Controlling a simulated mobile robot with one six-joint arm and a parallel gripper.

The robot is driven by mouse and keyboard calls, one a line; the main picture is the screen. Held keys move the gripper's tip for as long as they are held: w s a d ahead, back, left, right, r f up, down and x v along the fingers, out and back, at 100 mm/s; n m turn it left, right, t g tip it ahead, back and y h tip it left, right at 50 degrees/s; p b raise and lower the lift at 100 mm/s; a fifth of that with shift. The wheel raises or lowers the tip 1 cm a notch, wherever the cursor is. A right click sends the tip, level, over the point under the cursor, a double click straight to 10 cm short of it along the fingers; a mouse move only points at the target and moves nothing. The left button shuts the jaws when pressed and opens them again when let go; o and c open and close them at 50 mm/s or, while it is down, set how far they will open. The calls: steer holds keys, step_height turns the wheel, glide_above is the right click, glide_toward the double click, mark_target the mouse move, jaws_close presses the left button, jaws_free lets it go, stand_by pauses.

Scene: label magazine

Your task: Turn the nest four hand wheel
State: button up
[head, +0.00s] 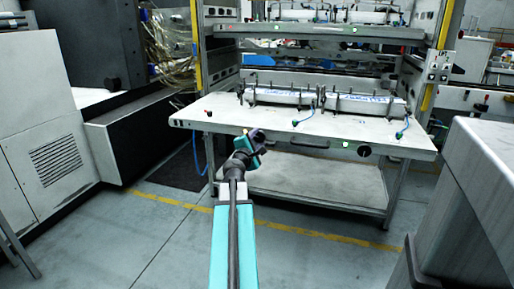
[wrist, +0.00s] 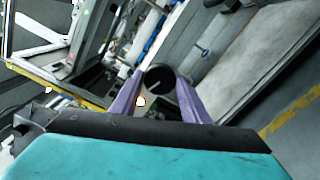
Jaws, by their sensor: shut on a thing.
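A dark round hand wheel (wrist: 160,74) sits on the front edge of the lower shelf in the wrist view. My gripper (wrist: 156,92) has its two purple fingers on either side of the wheel's rim and is shut on it. In the head view my gripper (head: 257,136) is at the shelf's front edge, left of its middle, and hides that wheel. Another black hand wheel (head: 364,150) shows free on the same edge to the right. I cannot read any nest number.
The lower shelf (head: 222,111) carries two roller nests (head: 279,96) (head: 364,104) with blue hoses. A green light (head: 346,144) is beside the right wheel. A grey machine (head: 470,200) stands close on the right. The floor in front is clear.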

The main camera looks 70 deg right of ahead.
steer(key=shift+s+f+m+b, duration=0.1)
steer(key=shift+s+m+b, duration=0.05)
steer(key=shift+m+b, duration=1.6)
steer(key=shift+m, duration=0.35)
steer(key=o, duration=1.1)
steer(key=shift+c, duration=0.2)
steer(key=shift+a, duration=0.15)
